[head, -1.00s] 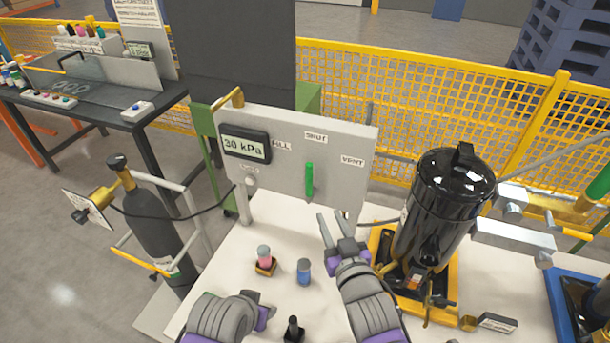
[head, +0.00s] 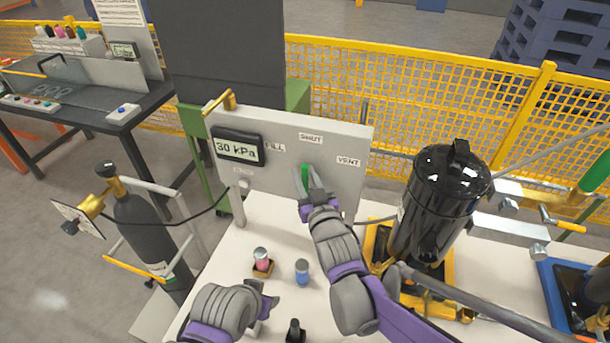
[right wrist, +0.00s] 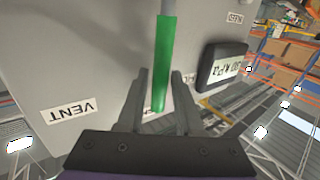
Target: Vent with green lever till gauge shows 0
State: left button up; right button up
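The green lever (head: 305,172) is on the grey panel (head: 272,135) below the SHUT label, with the FILL label to its left and the VENT label (head: 348,162) to its right. The gauge (head: 237,147) at the panel's upper left reads 30 kPa. My right gripper (head: 309,178) is at the lever with its fingers apart. In the right wrist view, the lever (right wrist: 165,60) reaches down between the two open fingers (right wrist: 160,90), with gaps visible on both sides. My left gripper (head: 268,302) is low over the white pallet top; its finger opening is unclear.
A black compressor tank (head: 438,205) stands on a yellow base right of my right arm. A pink-topped item (head: 262,262) and a blue cylinder (head: 302,271) stand in front of the panel. A dark gas bottle (head: 145,235) is at the left.

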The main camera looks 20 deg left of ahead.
grip_shut()
dwell(1.4)
